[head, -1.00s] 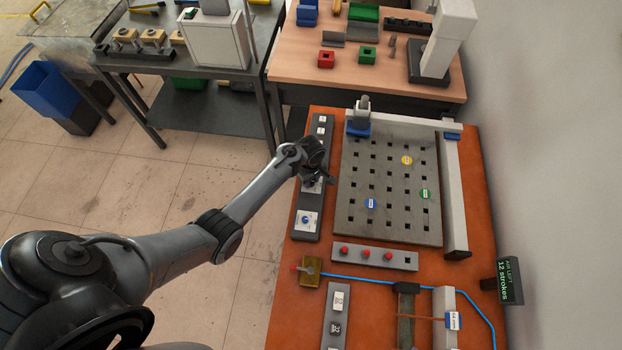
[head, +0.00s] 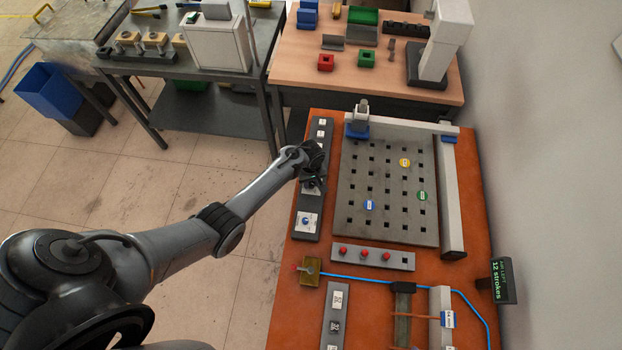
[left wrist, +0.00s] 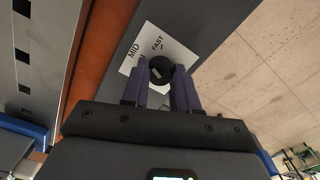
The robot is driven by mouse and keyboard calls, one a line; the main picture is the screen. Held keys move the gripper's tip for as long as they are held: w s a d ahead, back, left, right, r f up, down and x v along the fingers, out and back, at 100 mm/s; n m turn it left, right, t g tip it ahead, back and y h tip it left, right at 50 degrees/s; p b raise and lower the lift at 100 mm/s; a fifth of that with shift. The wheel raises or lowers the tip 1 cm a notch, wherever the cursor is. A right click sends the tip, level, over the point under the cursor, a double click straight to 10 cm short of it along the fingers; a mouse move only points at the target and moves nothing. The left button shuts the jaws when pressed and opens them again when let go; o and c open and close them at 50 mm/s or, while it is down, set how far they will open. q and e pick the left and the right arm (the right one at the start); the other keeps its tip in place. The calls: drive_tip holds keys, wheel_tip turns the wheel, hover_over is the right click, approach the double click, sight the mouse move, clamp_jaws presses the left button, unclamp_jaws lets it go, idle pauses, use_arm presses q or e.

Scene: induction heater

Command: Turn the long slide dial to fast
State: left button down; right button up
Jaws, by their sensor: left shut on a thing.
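A long dark grey control panel (head: 325,132) lies along the left edge of the orange table, with several white labels. In the left wrist view a round black dial (left wrist: 161,68) sits on a white label (left wrist: 178,52) that reads MID and FAST; the rest of the label is hidden. A small pale mark shows on the dial, but I cannot tell exactly where it points. My left gripper (left wrist: 159,77) is shut on this dial, one finger on each side. In the head view my left gripper (head: 315,183) covers the dial at the panel's middle. My right gripper is not seen.
A blue dial (head: 306,221) is nearer on the same panel. A grey plate with holes (head: 385,225) lies close to the right. A strip with red buttons (head: 400,260) and a brass block (head: 311,271) lie nearer. Open floor is to the left.

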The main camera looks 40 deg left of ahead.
use_arm(q)
drive_tip(key=m+p, duration=0.1)
drive_tip(key=m, duration=0.3)
drive_tip(key=shift+r+m, duration=0.15)
drive_tip(key=shift+m, duration=0.15)
drive_tip(key=shift+m+p, duration=0.55)
drive_tip(key=shift+m, duration=0.95)
drive_tip(key=c, duration=0.9)
unclamp_jaws()
drive_tip(key=shift+o, duration=0.2)
